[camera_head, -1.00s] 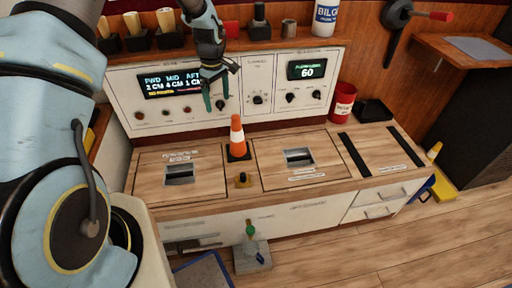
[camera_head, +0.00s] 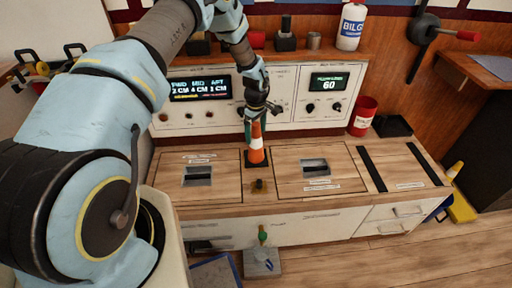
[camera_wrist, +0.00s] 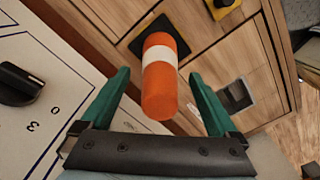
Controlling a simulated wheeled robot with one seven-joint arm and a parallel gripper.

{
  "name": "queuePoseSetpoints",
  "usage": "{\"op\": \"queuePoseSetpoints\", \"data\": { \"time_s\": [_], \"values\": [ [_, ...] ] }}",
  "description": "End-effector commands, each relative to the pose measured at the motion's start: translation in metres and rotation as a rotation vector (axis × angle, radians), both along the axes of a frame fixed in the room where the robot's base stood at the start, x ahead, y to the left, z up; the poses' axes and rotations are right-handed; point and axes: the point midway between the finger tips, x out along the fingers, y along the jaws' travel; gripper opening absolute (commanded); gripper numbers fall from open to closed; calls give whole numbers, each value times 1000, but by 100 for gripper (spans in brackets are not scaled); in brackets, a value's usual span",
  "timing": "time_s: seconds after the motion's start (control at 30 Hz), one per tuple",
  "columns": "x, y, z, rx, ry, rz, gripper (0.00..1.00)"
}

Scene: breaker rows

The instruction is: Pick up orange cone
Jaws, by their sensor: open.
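The orange cone (camera_head: 256,145), with a white band and a dark square base, stands upright on the wooden counter between two hatch panels. My gripper (camera_head: 259,112) is above and partly in front of the cone's top. In the wrist view the cone (camera_wrist: 160,80) lies between the two green fingers of my gripper (camera_wrist: 160,95), with a gap on each side. The gripper is open and holds nothing. The cone's tip is partly hidden by the gripper in the head view.
A control panel (camera_head: 290,108) with displays and knobs rises right behind the cone. A small knob (camera_head: 259,184) is in front of it. A red bucket (camera_head: 362,117) and a black tray (camera_head: 393,126) stand at the counter's right. A shelf with a white bottle (camera_head: 351,27) is above.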

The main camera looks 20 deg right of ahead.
Motion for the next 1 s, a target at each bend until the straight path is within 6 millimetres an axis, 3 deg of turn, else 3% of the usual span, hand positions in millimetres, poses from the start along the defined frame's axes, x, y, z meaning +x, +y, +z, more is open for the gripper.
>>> {"op": "queuePoseSetpoints", "data": {
  "time_s": [0.13, 0.37, 1.0],
  "values": [
    [0, 0, -12, -1, 0, -1, 95],
    [0, 0, -14, 0, -1, -1, 95],
    [0, 0, -14, -1, 0, -1, 24]
  ]
}}
